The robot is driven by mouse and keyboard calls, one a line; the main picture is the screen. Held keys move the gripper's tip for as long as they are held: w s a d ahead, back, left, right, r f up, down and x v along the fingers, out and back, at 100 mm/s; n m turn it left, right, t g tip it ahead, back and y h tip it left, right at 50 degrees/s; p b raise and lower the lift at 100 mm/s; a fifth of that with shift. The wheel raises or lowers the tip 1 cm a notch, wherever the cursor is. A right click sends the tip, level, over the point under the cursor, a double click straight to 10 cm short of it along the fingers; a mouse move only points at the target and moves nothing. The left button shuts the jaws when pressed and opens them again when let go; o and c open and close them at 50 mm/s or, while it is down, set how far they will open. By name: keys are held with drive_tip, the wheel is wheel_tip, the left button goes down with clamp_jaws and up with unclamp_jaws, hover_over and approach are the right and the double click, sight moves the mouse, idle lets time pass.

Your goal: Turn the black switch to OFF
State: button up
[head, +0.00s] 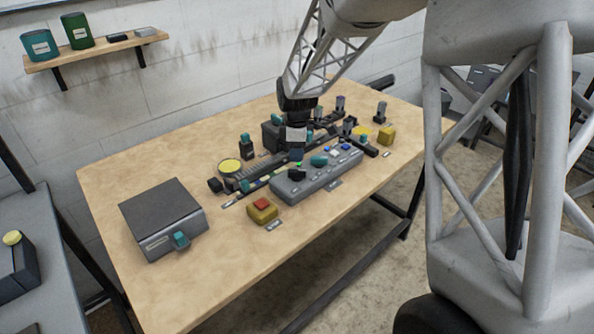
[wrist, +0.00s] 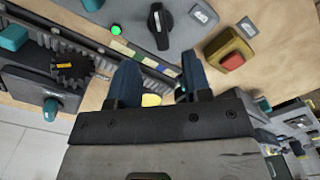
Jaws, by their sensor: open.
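In the head view the black switch (head: 297,174) sits at the panel's left end, just below my gripper (head: 297,157). In the wrist view my gripper (wrist: 160,76) has its two dark blue fingers apart with nothing between them. The switch lies beyond the fingertips, with a visible gap in the picture.
A lit green lamp (wrist: 116,30) is close to the switch. A yellow box with a red button (head: 262,210) stands in front of the panel. A toothed rack (head: 262,163) runs behind it. A grey box (head: 165,218) is at the left.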

sight(297, 170)
drive_tip(key=shift+f, duration=0.15)
drive_tip(key=shift+f, duration=3.75)
clamp_jaws()
